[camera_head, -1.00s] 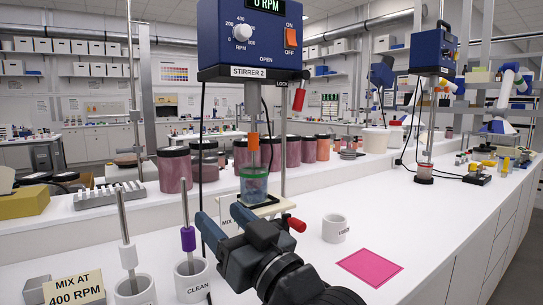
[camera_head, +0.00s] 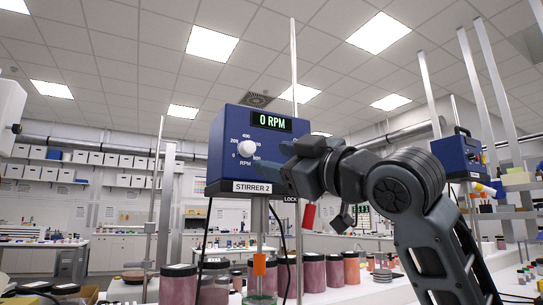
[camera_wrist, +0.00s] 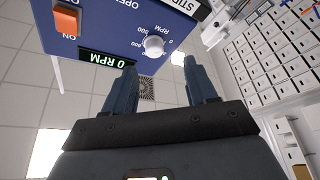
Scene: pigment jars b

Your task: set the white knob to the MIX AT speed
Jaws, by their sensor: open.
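The white knob (camera_head: 246,148) is on the front of the blue STIRRER 2 box (camera_head: 228,128), inside an RPM scale. Its pointer is too small to read. The display (camera_head: 272,122) reads 0 RPM. My gripper (camera_head: 286,170) is in front of the right part of the box, right of the knob, and hides the switch from the head camera. In the wrist view, the knob (camera_wrist: 154,46) shows beyond and between the two parted fingertips (camera_wrist: 160,66), apart from them. The orange switch (camera_wrist: 66,20) also shows there. The MIX AT card is out of view now.
A red lock handle (camera_head: 309,216) hangs below the box at right, near my arm. The stirrer shaft with an orange band (camera_head: 259,265) stands below the box. Pigment jars (camera_head: 314,272) line the bench behind. Another blue stirrer (camera_head: 459,157) stands at right.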

